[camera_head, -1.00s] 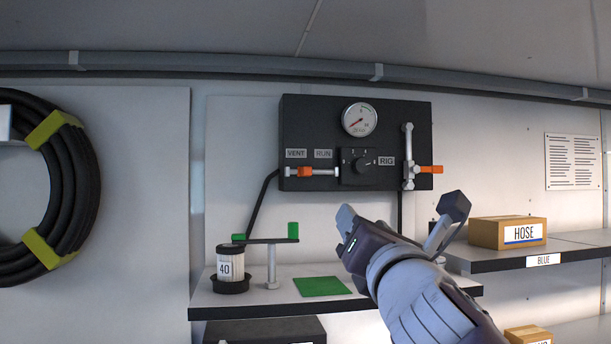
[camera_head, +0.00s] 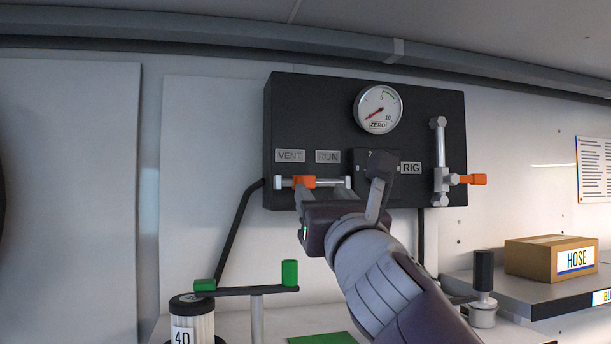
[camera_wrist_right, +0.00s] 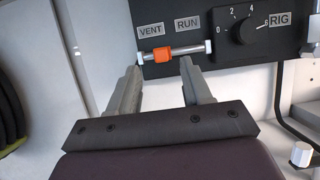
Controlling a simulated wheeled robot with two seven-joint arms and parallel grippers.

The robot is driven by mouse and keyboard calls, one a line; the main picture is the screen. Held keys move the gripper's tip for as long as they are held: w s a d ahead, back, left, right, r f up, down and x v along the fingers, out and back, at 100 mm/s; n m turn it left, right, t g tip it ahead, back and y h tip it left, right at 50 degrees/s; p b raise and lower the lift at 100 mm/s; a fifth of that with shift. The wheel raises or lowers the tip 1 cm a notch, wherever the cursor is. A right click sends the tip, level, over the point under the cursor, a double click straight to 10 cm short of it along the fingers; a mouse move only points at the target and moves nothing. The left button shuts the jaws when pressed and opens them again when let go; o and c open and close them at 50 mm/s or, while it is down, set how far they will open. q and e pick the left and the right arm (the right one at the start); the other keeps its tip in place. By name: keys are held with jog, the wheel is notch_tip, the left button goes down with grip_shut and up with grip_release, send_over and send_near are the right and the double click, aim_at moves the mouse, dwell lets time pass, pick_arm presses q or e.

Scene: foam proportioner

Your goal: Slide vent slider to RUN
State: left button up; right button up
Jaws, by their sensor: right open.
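The orange vent slider (camera_head: 304,181) sits on a short silver horizontal rail (camera_head: 333,182) on the dark panel, between the VENT label (camera_head: 290,156) and the RUN label (camera_head: 328,157). My right gripper (camera_head: 322,190) is just in front of the rail, below the labels. In the right wrist view its two fingers (camera_wrist_right: 158,72) are spread with the slider beyond and between their tips; contact is not visible. My left gripper is not in view.
The panel also carries a gauge (camera_head: 378,109), a dial (camera_wrist_right: 243,29) and an orange-handled valve (camera_head: 472,179) at right. Below stand a green-ended bar (camera_head: 246,291) and a canister marked 40 (camera_head: 190,325). A HOSE box (camera_head: 551,258) sits on the right shelf.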

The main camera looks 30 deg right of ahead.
aim_at(310, 179)
jog(key=p+x, duration=0.1)
jog(key=x, duration=0.3)
jog(key=shift+w+r, duration=0.15)
jog(key=shift+r, duration=0.1)
jog(key=w, duration=0.1)
jog(key=w+d, duration=0.1)
jog(key=w, duration=0.1)
jog(key=w+p, duration=0.1)
jog(key=w, duration=0.1)
jog(key=shift+d+r, duration=0.2)
jog(key=shift+r, duration=0.2)
jog(key=shift+s+a+r, duration=0.15)
jog(key=shift+s, duration=0.35)
jog(key=shift+w, duration=0.25)
grip_shut()
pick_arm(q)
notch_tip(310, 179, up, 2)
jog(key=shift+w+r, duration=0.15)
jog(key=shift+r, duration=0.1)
